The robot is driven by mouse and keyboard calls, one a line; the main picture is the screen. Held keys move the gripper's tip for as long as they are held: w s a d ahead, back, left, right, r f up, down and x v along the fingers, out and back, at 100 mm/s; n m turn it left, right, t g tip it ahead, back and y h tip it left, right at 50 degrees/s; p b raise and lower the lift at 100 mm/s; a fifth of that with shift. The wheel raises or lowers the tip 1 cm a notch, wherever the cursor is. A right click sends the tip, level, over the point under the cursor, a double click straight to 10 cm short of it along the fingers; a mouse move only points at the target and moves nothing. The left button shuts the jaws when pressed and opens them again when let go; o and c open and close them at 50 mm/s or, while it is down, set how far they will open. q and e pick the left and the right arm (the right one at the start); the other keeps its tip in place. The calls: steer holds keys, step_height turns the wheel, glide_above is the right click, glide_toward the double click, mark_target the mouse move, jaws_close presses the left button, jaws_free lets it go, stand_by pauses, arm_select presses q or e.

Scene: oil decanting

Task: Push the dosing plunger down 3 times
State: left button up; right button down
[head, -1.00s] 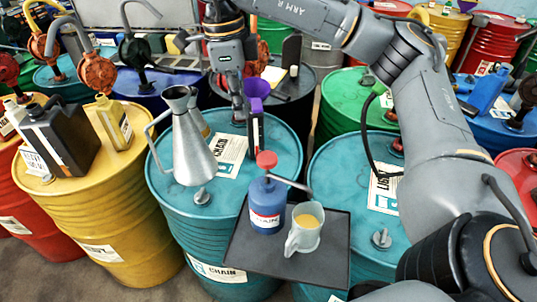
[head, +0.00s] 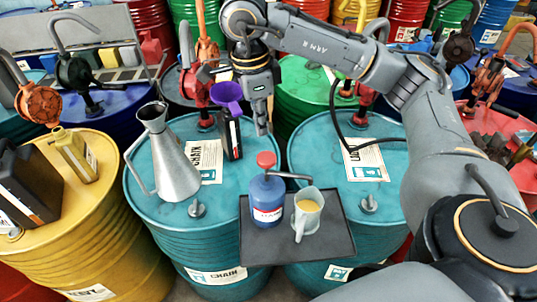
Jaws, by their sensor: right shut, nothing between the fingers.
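A blue dosing bottle (head: 267,200) with a red plunger cap (head: 266,160) and a grey side spout stands upright on a dark tray. A translucent jug (head: 307,212) with yellow liquid stands to its right, below the spout. My right gripper (head: 263,130) points down just above and behind the red plunger, with its fingers together and empty. From this view I cannot tell the exact gap, but they look apart. My left gripper is not in view.
The dark tray (head: 330,245) spans two teal drums. A metal can (head: 168,155) and a dark bottle with a purple funnel (head: 228,95) stand on the left teal drum (head: 140,203). A yellow drum (head: 100,215) holds a black canister (head: 25,185).

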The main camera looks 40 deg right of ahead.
mark_target(264, 157)
steer(key=f+b, duration=0.1)
steer(key=f, duration=0.1)
steer(key=b, duration=0.1)
steer(key=shift+a+f+b, duration=0.25)
steer(key=shift+f+b, duration=0.1)
steer(key=shift+f, duration=0.05)
steer(key=shift+d+f+b, duration=0.25)
steer(key=shift+f+b, duration=0.8)
steer(key=shift+f, duration=0.1)
steer(key=shift+d+f+b, duration=0.1)
steer(key=shift+f+b, duration=0.4)
steer(key=shift+f, duration=0.4)
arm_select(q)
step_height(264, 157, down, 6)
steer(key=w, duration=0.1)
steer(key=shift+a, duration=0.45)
